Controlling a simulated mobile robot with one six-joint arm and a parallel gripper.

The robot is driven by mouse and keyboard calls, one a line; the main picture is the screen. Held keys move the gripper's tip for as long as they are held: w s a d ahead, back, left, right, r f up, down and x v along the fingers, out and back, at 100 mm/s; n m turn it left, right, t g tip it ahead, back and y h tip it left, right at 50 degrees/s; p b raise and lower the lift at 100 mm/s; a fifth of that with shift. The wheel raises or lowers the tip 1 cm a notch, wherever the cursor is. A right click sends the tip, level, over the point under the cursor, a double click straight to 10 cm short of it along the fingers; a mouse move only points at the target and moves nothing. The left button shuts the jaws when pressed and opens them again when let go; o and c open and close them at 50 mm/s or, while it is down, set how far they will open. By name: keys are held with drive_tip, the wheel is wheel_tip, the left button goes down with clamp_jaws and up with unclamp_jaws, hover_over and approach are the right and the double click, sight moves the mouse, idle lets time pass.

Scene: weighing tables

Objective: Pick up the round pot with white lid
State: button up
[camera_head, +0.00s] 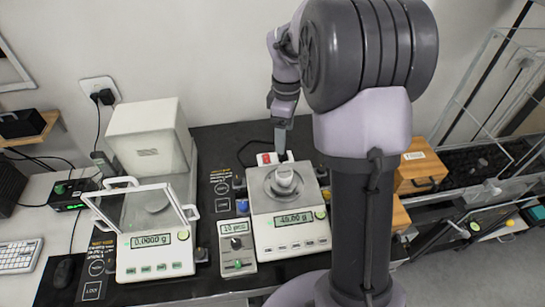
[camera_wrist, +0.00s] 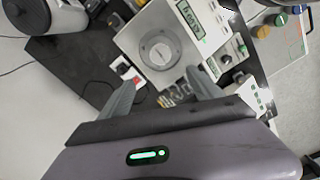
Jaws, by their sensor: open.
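A small round pot with a white lid (camera_head: 284,178) stands on the pan of the right-hand scale (camera_head: 262,203). That scale's display seems to read about 45. In the wrist view the pot (camera_wrist: 160,51) shows from above as a pale disc inside the grey pan, beyond my fingertips. My gripper (camera_head: 281,138) is behind the scale and above its back edge, pointing down. In the wrist view my gripper (camera_wrist: 162,80) has its two fingers wide apart, with no object held between them. The pot is apart from both fingers.
A balance with a glass draft shield (camera_head: 152,187) stands at the left, its display near zero. A small control box (camera_head: 236,245) sits between the scales. A red and white switch (camera_head: 267,158) is at the scale's back. Wooden boxes (camera_head: 419,166) stand at the right.

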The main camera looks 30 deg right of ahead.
drive_tip(key=b, duration=0.4)
hover_over(283, 171)
drive_tip(key=f, duration=1.1)
drive_tip(key=shift+s+f, duration=0.2)
drive_tip(key=shift+s, duration=0.15)
drive_tip(key=f+b, duration=0.1)
drive_tip(key=f, duration=0.1)
drive_tip(key=f+b, duration=0.1)
drive_tip(key=f, duration=0.1)
drive_tip(key=f+b, duration=0.1)
drive_tip(key=shift+w+f, duration=0.3)
drive_tip(key=shift+f, duration=0.1)
drive_tip(key=shift+r, duration=0.15)
drive_tip(key=c, duration=1.4)
drive_tip(key=shift+c, duration=0.2)
